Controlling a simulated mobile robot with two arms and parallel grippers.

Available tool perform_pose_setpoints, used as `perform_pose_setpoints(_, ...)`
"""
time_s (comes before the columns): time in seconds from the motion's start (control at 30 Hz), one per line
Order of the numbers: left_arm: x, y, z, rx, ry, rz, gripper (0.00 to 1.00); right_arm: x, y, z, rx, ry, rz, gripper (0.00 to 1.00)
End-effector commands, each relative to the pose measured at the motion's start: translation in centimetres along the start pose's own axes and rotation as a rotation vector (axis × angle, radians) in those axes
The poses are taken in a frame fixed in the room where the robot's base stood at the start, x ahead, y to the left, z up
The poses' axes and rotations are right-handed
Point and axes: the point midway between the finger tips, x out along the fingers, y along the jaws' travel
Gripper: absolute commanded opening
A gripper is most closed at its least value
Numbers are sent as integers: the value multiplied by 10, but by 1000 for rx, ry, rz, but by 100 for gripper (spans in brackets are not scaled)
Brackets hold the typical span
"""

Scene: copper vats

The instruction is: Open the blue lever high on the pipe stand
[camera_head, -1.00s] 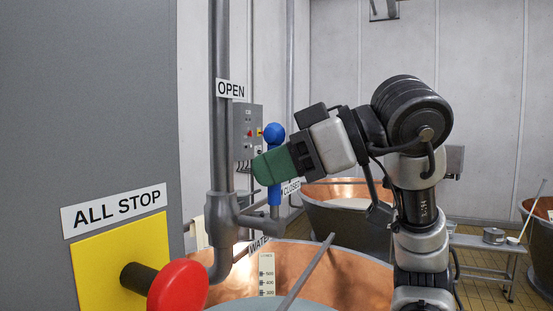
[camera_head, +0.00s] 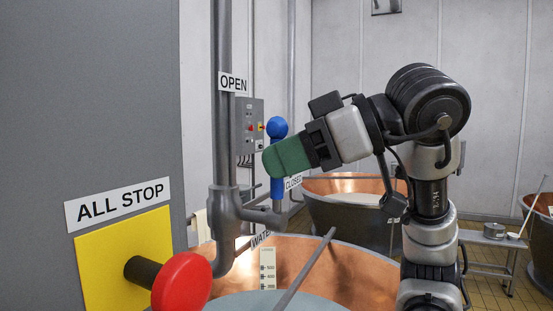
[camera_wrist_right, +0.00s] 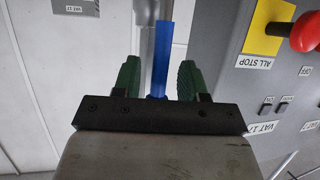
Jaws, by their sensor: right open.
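The blue lever (camera_head: 277,188) stands upright on the grey pipe stand (camera_head: 224,205), with a round blue knob on top, beside the CLOSED label (camera_head: 293,183). The OPEN label (camera_head: 232,83) is higher up on the pipe. My right gripper (camera_head: 274,158) has green fingers that cover the middle of the lever in the head view. In the right wrist view the right gripper (camera_wrist_right: 157,76) is open, and the blue lever (camera_wrist_right: 162,55) runs between its two fingers, with gaps on both sides. My left gripper is not in view.
A red ALL STOP button (camera_head: 181,284) on a yellow plate (camera_head: 124,258) juts out at the front left. A copper vat (camera_head: 350,275) with a slanting grey rod lies below the arm. A grey switch box (camera_head: 249,125) hangs on the wall behind the lever.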

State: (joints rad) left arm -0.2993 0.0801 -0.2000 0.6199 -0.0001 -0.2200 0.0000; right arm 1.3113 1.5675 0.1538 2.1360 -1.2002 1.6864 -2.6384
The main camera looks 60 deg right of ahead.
Motion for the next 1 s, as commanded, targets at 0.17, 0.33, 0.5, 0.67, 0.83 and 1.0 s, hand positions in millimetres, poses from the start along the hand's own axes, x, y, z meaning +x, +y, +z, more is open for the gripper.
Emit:
perform_pose_setpoints(0.17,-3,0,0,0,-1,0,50,-38,0,-1,1,3,6,42)
perform_pose_setpoints(0.33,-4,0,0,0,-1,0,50,-70,0,0,0,2,5,42)
perform_pose_setpoints(0.5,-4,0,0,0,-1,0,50,-88,0,0,-1,-2,2,42)
perform_pose_setpoints(0.67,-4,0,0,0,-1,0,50,-93,0,0,-2,-1,2,42)
perform_pose_setpoints(0.83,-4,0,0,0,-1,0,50,-92,0,0,-2,-1,1,42)
perform_pose_setpoints(1.0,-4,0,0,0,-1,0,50,-92,0,0,-2,-1,1,42)
